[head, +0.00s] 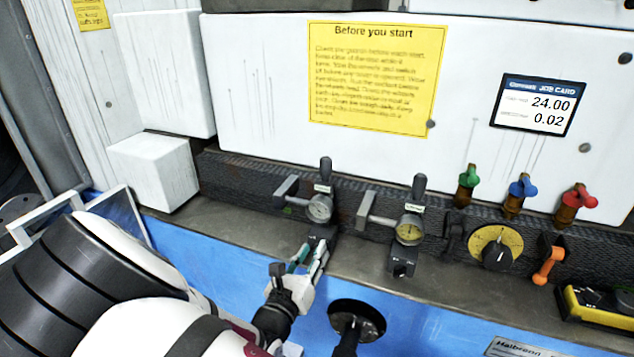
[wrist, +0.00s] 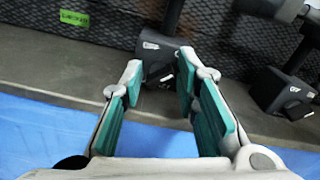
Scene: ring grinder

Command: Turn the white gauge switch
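The white gauge (head: 320,208) has a pale round dial. It sits on a stand with a dark upright handle at the black ribbed rail. A small black switch block (head: 320,233) with a white mark is below it. In the wrist view, this block (wrist: 160,58) is straight ahead, between and just beyond the fingertips. My gripper (head: 310,257) is open in front of the block. In the wrist view, its teal-padded fingers (wrist: 160,74) are apart with nothing held. Contact with the block cannot be told.
A yellow-dial gauge (head: 409,231) stands to the right, with its own black block (head: 401,262). Further right are coloured valves (head: 521,188), a yellow-plated knob (head: 497,254) and an orange lever (head: 549,265). A white box (head: 152,172) stands left.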

